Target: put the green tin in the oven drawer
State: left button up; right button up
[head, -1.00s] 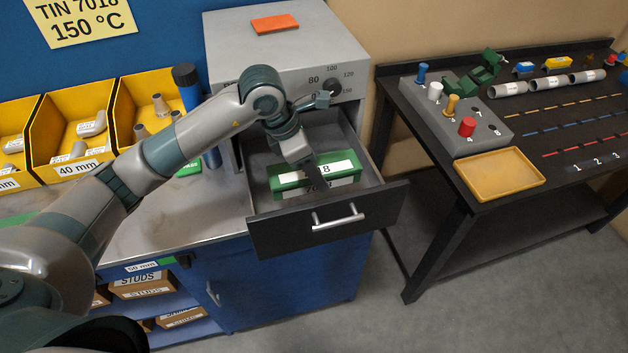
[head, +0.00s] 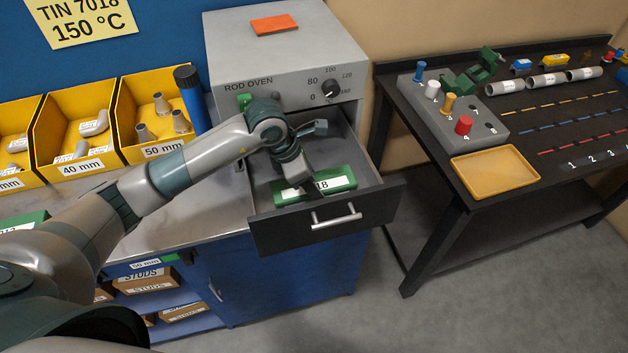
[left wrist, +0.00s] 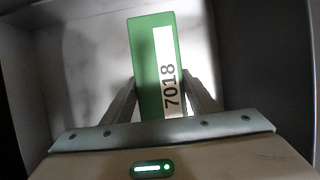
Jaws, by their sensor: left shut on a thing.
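The green tin (head: 335,181) with a white label is inside the open oven drawer (head: 325,219). In the left wrist view the tin (left wrist: 146,70) shows its label "7018" and sits between the two fingers. My left gripper (head: 303,186) reaches down into the drawer and is shut on the tin; in the left wrist view its fingers (left wrist: 160,98) press on both sides. Whether the tin touches the drawer floor is hard to tell. The rod oven (head: 290,60) stands behind the drawer. My right gripper is not in view.
An orange block (head: 275,24) lies on the oven top. Yellow bins (head: 155,110) and a blue cylinder (head: 190,98) stand left of the oven. A dark table (head: 560,150) with a yellow tray (head: 495,172) and a grey peg block (head: 455,105) is at right. The drawer's right side is free.

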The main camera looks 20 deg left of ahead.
pick_arm(q)
jog(key=shift+f, duration=0.15)
jog(key=o, duration=1.8)
jog(key=shift+c, duration=0.2)
jog(key=shift+a+r, duration=0.1)
jog(key=shift+r, duration=0.1)
jog(key=b+v, duration=0.3)
jog(key=v, duration=0.7)
jog(key=shift+s+r+b, duration=0.1)
jog(key=shift+b, duration=0.3)
jog(key=shift+v, duration=0.75)
